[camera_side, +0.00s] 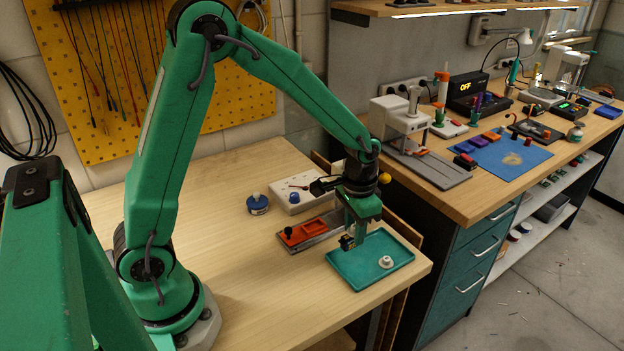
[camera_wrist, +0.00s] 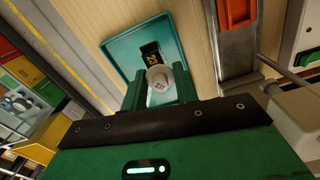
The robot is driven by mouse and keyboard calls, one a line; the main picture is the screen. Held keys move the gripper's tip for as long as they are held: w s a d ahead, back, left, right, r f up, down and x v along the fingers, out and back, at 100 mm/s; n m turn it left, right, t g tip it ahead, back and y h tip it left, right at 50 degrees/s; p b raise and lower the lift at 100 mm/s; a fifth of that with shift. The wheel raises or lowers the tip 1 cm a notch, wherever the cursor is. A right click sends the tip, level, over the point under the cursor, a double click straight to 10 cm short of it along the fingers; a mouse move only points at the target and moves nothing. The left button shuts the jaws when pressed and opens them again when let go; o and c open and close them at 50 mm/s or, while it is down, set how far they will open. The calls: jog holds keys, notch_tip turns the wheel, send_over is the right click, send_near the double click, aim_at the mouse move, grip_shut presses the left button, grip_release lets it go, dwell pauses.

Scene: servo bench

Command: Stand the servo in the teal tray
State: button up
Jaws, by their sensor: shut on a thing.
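My gripper (camera_side: 349,235) points down over the left part of the teal tray (camera_side: 355,282). It is shut on the servo (camera_side: 346,242), a small dark block held between the fingertips. In the wrist view the servo (camera_wrist: 151,50) shows a black face with yellow marks, over the teal tray (camera_wrist: 114,51). A round white piece (camera_wrist: 157,75) shows between the fingers there; I cannot tell if it belongs to the servo. In the side view a small round white piece (camera_side: 386,262) lies in the tray's right half. I cannot tell whether the servo touches the tray floor.
An orange holder on a metal rail (camera_side: 306,234) lies close behind and left of the tray. A blue-topped round tub (camera_side: 258,205) and a white box (camera_side: 300,192) stand farther back. The table's edge is close to the tray's right. Bare wood lies to the left.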

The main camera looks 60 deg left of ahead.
jog(key=shift+f, duration=1.9)
jog(key=shift+f, duration=0.15)
jog(key=o, duration=0.9)
jog(key=shift+o, duration=0.2)
notch_tip(320, 180, up, 12)
jog(key=shift+r, duration=0.2)
